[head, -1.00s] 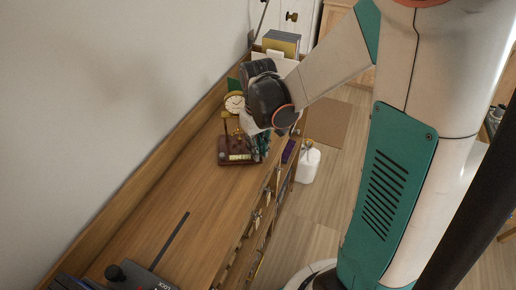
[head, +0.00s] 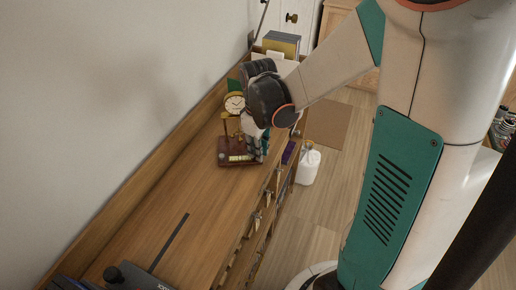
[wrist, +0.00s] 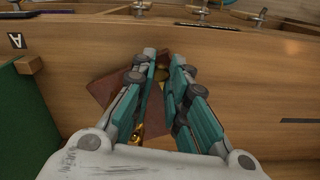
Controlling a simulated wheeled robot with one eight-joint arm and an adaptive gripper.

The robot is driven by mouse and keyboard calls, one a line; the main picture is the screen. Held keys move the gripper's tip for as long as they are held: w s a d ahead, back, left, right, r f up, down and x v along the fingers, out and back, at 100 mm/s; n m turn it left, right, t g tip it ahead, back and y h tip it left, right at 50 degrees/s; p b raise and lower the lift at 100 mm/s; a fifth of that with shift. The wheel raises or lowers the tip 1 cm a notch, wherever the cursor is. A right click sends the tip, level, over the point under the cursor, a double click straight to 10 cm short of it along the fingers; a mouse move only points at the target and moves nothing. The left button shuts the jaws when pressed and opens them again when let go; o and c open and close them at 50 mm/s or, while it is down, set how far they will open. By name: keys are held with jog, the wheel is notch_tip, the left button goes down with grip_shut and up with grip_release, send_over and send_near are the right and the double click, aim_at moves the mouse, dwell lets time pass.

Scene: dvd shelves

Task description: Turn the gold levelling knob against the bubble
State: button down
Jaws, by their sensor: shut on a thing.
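A small instrument with a dark red-brown base (head: 226,163) stands on the wooden shelf top, with a pale yellow-green bubble vial (head: 240,158) along its near edge. The bubble in the vial is too small to make out. My gripper (head: 257,157) points down at the right side of the base. In the wrist view the base (wrist: 104,90) lies under my fingers, and the gold knob (wrist: 164,73) shows between the fingertips. My gripper is shut on it; the fingers cover part of it. Another gold part (wrist: 138,131) shows nearer the palm.
The wooden top (head: 165,205) is mostly clear towards me. A white jug (head: 308,166) stands on the floor to the right.

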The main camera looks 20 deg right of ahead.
jog(key=c, duration=1.5)
grip_release()
jog(key=shift+c, duration=0.2)
notch_tip(320, 180, up, 12)
jog(key=shift+s, duration=0.15)
jog(key=s+a+m+t+b, duration=0.2)
jog(key=s+m+t, duration=0.4)
jog(key=s, duration=0.5)
jog(key=shift+s+a+r+t, duration=0.15)
jog(key=shift+a+r+t, duration=0.2)
jog(key=shift+a+t, duration=0.25)
